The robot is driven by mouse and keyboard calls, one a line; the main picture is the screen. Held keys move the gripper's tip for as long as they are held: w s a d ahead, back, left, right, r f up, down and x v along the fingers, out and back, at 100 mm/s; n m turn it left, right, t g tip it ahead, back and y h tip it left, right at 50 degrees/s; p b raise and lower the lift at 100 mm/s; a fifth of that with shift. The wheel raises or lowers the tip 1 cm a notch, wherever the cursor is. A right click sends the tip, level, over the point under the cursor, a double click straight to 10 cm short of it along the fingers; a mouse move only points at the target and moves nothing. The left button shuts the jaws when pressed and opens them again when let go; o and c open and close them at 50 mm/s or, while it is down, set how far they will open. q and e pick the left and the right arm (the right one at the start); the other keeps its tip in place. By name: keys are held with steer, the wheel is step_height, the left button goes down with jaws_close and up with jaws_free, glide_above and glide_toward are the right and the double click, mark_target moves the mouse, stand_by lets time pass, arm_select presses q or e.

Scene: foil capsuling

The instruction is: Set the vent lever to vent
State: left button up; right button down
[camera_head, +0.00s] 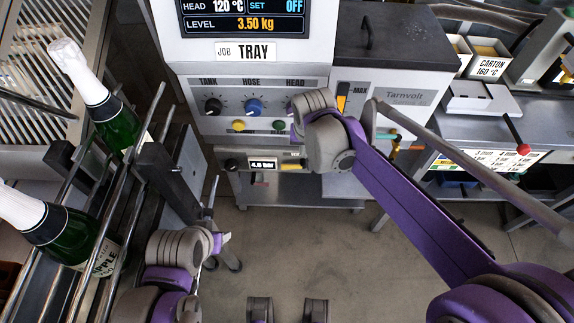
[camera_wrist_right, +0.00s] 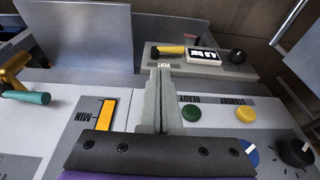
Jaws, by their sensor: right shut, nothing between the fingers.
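In the right wrist view, a small panel carries a yellow handle (camera_wrist_right: 171,50), a black-and-white label plate and a black knob. The word VENT (camera_wrist_right: 152,66) is printed beside this handle. My right gripper (camera_wrist_right: 160,72) is shut and empty, its tips close to the VENT label and the yellow handle; I cannot tell whether they touch. In the head view, the same yellow handle (camera_head: 292,165) shows low on the machine, just below my right wrist, which hides the fingers. My left arm is at the lower left of the head view; its fingers cannot be made out.
Green and yellow buttons (camera_wrist_right: 191,112) and dial knobs lie beside the right fingers. A brass valve with a teal handle (camera_wrist_right: 30,97) sticks out at the left of the wrist view. Foiled bottles (camera_head: 117,125) stand in a rack at left. The floor (camera_head: 300,245) below is clear.

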mark_target(287, 168)
steer(key=w+a+f, duration=0.3)
steer(key=a, duration=0.1)
steer(key=shift+w+a+b, duration=0.2)
steer(key=shift+a+b, duration=0.2)
steer(key=shift+f, duration=0.15)
steer(key=b+x, duration=0.1)
steer(key=x, duration=1.2)
steer(key=shift+f, duration=0.45)
